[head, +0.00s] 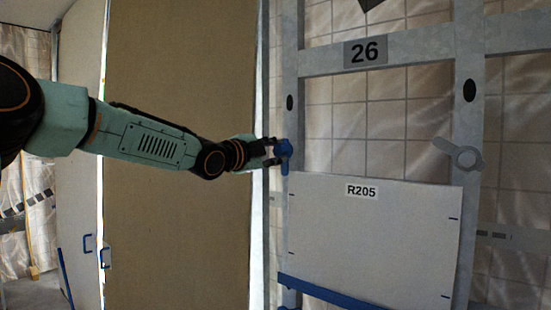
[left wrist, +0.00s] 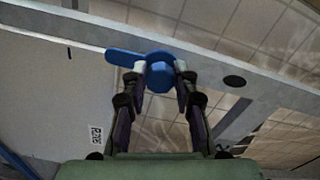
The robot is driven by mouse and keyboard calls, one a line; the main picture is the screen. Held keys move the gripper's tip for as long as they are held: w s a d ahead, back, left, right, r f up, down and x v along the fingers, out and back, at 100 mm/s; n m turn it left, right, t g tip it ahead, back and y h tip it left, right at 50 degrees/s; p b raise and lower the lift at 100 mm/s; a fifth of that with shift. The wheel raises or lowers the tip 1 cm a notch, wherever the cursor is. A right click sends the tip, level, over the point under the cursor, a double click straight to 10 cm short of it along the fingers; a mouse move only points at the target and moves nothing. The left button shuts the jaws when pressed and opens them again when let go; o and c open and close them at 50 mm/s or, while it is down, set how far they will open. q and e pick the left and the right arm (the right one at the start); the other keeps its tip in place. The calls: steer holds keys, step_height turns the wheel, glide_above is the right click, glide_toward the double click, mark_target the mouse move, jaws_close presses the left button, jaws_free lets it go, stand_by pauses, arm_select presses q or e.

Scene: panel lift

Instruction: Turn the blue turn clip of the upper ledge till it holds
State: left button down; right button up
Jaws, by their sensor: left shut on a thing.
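The blue turn clip (head: 286,149) is on the left grey upright, just above the top left corner of the white panel R205 (head: 375,235). In the left wrist view the clip (left wrist: 122,57) has a round hub and a flat arm that points left, towards the panel (left wrist: 45,90). In the head view that arm points down. I cannot tell whether it overlaps the panel's edge. My left gripper (head: 272,152) reaches the clip from the left. In the left wrist view its fingers (left wrist: 161,74) are shut on the clip's hub, one on each side. My right gripper is not in view.
A grey clip (head: 465,157) is on the right upright, its arm pointing up and left. A blue ledge (head: 335,293) crosses the panel's lower part. A crossbar with plate 26 (head: 365,51) runs above. A large brown board (head: 180,230) stands behind my left arm.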

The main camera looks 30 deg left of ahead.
arm_select(q)
steer(key=shift+d+f, duration=0.1)
steer(key=shift+f, duration=0.25)
steer(key=c, duration=1.4)
jaws_free()
steer(key=shift+c, duration=0.2)
steer(key=o, duration=0.4)
steer(key=shift+s+r, duration=0.25)
steer(key=shift+r, duration=0.05)
steer(key=shift+w, duration=0.15)
steer(key=shift+w+r, duration=0.1)
